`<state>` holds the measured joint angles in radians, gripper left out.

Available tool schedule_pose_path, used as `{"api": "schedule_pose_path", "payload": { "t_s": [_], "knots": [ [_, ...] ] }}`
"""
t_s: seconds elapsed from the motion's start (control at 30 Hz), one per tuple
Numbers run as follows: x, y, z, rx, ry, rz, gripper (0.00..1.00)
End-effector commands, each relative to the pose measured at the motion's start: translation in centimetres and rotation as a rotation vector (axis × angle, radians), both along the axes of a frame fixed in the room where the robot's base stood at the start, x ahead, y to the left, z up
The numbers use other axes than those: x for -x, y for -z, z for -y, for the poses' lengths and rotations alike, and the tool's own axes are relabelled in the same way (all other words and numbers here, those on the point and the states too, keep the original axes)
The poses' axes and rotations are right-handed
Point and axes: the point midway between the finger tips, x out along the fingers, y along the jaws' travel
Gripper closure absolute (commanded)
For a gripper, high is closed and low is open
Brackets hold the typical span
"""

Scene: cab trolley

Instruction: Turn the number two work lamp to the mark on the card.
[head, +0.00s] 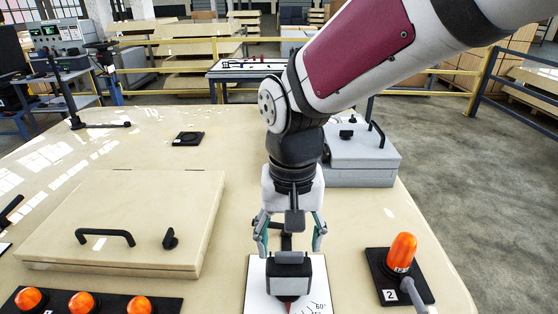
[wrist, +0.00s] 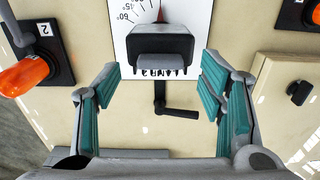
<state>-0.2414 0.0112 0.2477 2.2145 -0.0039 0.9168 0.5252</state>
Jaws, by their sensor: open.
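The number two work lamp (head: 401,252) is orange, on a black base plate labelled 2, at the right of the table; a grey bar sticks out toward the front. It also shows at the upper left of the wrist view (wrist: 22,76). The white card (head: 258,290) has angle marks, 60° readable, and a red line partly hidden. A grey and black block (head: 290,274) stands over the card. My gripper (head: 290,245) is open and empty, its fingers apart on either side above the block. A black crank shows beyond the block in the wrist view (wrist: 175,108).
A flat beige box (head: 120,215) with a black handle and knob lies left. Several orange lamps on a black strip (head: 95,303) are at the front left. A grey box (head: 358,160) stands behind on the right. The table's right edge is close to the lamp.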

Motion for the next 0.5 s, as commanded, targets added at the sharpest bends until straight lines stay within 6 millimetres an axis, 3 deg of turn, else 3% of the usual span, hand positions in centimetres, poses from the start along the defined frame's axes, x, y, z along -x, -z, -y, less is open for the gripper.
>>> {"api": "schedule_pose_path", "payload": {
  "t_s": [0.2, 0.5],
  "knots": [
    [0.0, 2.7, 0.0, 0.000, 0.001, -0.002, 0.37],
    [0.0, 3.5, 0.0, -0.001, 0.000, 0.001, 0.37]
  ]
}}
